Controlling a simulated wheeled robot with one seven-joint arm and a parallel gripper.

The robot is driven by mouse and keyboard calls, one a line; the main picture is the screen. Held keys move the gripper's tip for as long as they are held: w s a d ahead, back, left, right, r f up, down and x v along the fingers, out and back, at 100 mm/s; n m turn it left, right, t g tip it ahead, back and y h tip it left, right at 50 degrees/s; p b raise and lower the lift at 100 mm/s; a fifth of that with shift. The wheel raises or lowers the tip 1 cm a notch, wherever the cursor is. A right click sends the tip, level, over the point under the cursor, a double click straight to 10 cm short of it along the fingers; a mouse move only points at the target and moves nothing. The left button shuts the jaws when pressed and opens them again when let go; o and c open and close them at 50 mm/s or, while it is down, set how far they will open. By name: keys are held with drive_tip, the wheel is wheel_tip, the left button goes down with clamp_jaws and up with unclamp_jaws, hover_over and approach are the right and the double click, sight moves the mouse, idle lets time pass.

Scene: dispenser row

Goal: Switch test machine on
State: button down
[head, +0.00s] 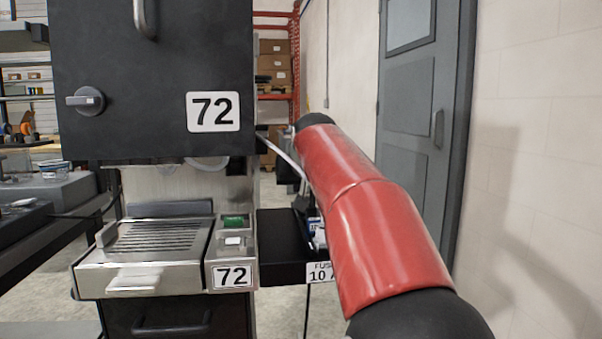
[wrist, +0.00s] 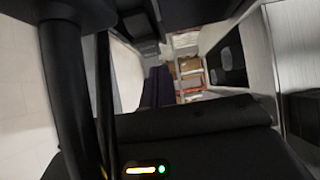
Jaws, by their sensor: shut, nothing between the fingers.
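A machine labelled 72 stands at the left in the head view, with a dark upper cabinet (head: 160,55) and a steel lower part. A rotary knob (head: 86,101) is on the cabinet front. A green switch (head: 235,221) sits on the small panel right of the slotted tray, above the lower 72 label. I cannot tell from a label which unit is the test machine. My red arm hides my gripper's end in the head view. In the wrist view, dark, blurred parts fill the foreground, and my gripper's fingertips are hard to make out. It is shut and holds nothing.
A dark shelf (head: 284,232) with a "FUSE 10 A" label is right of the machine, partly behind my arm. A grey door (head: 408,140) and pale wall are at the right. In the wrist view, a dark box edge with an orange bar and green light (wrist: 162,169) is close.

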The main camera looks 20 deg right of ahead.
drive_tip(key=shift+w+f, duration=0.1)
drive_tip(key=shift+f, duration=0.4)
drive_tip(key=shift+w+f, duration=0.2)
drive_tip(key=shift+f, duration=0.15)
drive_tip(key=shift+d, duration=0.15)
drive_tip(key=shift+w, duration=0.1)
drive_tip(key=shift+w+d+r+p, duration=0.2)
drive_tip(key=shift+w+p, duration=0.5)
